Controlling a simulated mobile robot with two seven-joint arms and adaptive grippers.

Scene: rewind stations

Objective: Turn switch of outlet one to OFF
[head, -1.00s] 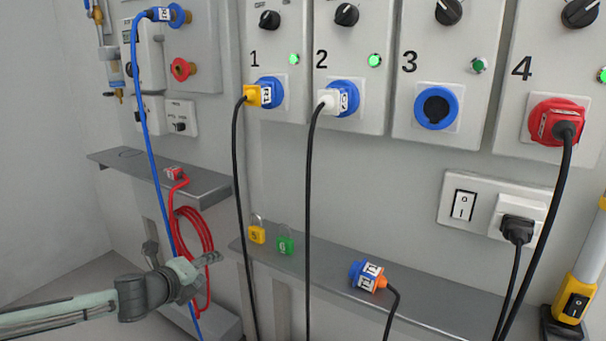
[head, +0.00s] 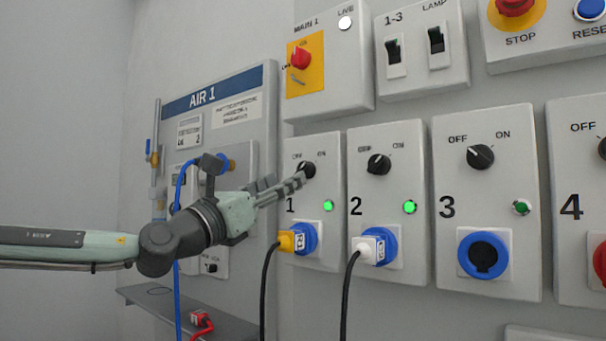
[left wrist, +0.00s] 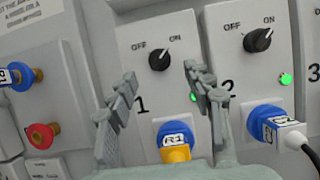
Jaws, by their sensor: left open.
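The outlet one panel (head: 325,160) has a black rotary switch (head: 307,170) with OFF and ON marks above it. In the left wrist view the same switch (left wrist: 159,60) shows its white pointer leaning up and right, toward ON. The green lamp (head: 328,206) of outlet one is lit. A blue plug with a yellow end (head: 298,240) sits in the socket below. My left gripper (head: 283,184) is open in front of the panel, just below and left of the switch. In the left wrist view, the switch appears between its fingertips; contact cannot be told.
The outlet two switch (head: 379,164) and its plug (head: 376,248) are close on the right. The AIR 1 panel (head: 235,85) stands behind my left arm. The yellow-backed main switch (head: 301,60) is above. A grey shelf (head: 150,296) lies below left.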

